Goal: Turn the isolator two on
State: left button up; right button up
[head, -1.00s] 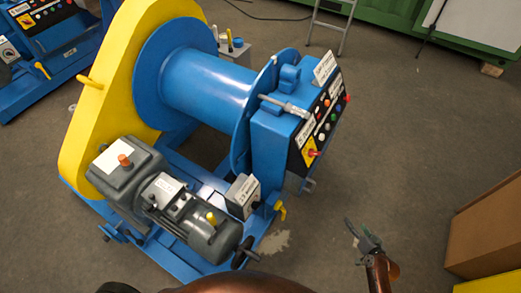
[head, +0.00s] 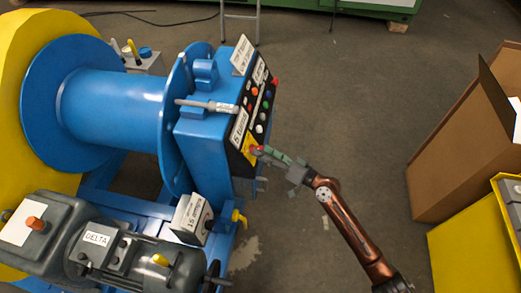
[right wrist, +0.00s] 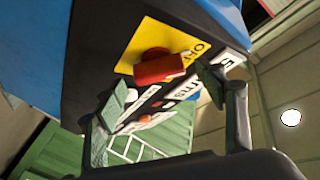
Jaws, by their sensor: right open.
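In the head view the yellow plate (head: 250,144) is partly behind my right gripper (head: 275,154). In the right wrist view my right gripper (right wrist: 162,92) is open, with one finger on either side of the handle's line. Whether a finger touches the handle cannot be told. A grey box (head: 190,219) with a white label and a small lever stands lower on the blue frame. My left gripper is out of view.
Several coloured buttons line the panel (head: 266,88) above the plate. The blue drum (head: 115,98), grey motor (head: 140,262) and yellow lever (head: 239,218) are to the left and below. A cardboard box (head: 455,150) and yellow container (head: 465,245) stand right; floor between is clear.

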jog(key=shift+x, duration=0.85)
jog(key=shift+c, duration=0.2)
jog(key=c, duration=1.1)
